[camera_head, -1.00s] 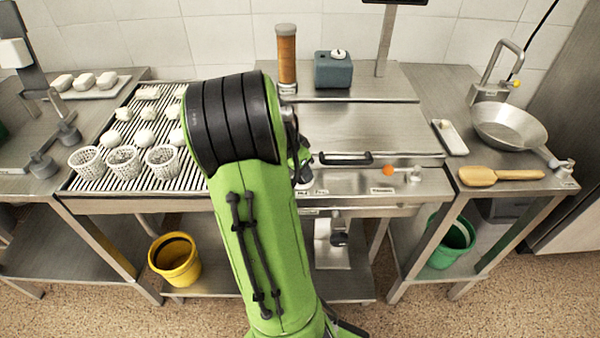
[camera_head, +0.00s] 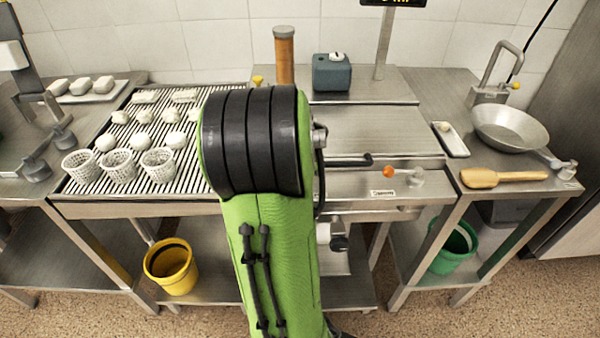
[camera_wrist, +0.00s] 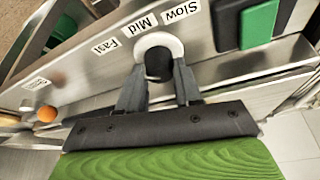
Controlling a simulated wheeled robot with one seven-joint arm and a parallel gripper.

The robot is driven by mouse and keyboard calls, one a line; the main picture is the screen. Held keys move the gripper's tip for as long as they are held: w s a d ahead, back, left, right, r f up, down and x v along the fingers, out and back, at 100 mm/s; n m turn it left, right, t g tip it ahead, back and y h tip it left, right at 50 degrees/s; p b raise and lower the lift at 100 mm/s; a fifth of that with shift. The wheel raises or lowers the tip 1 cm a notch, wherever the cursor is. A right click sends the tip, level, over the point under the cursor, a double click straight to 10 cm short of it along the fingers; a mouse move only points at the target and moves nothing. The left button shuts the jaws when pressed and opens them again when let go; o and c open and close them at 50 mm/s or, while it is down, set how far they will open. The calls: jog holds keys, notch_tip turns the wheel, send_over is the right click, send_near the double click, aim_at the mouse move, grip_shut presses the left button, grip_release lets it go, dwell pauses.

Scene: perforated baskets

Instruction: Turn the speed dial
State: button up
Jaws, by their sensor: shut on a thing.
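The speed dial (camera_wrist: 160,39) shows in the wrist view as a pale round rim with a dark middle on a steel panel. The labels Slow (camera_wrist: 181,11), Mid (camera_wrist: 146,24) and Fast (camera_wrist: 104,47) lie around it. My gripper (camera_wrist: 159,79) is shut on the dial, with one dark finger on each side. The fingers partly cover the dial's near side, and I cannot tell which label it points at. In the head view my arm hides the dial and gripper.
Black (camera_wrist: 226,24) and green (camera_wrist: 258,23) blocks sit on the panel close to the dial. An orange knob (camera_head: 388,171) and a dark bar handle (camera_head: 348,161) are at the bench front. White baskets (camera_head: 118,166) stand on the slatted rack at left.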

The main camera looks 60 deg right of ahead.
dwell(0.4)
jog(key=o, duration=0.7)
jog(key=shift+o, duration=0.2)
jog(key=p+v, duration=0.5)
jog(key=v, duration=1)
jog(key=shift+r+p, duration=0.35)
jog(key=shift+p, duration=0.05)
jog(key=shift+a, duration=0.15)
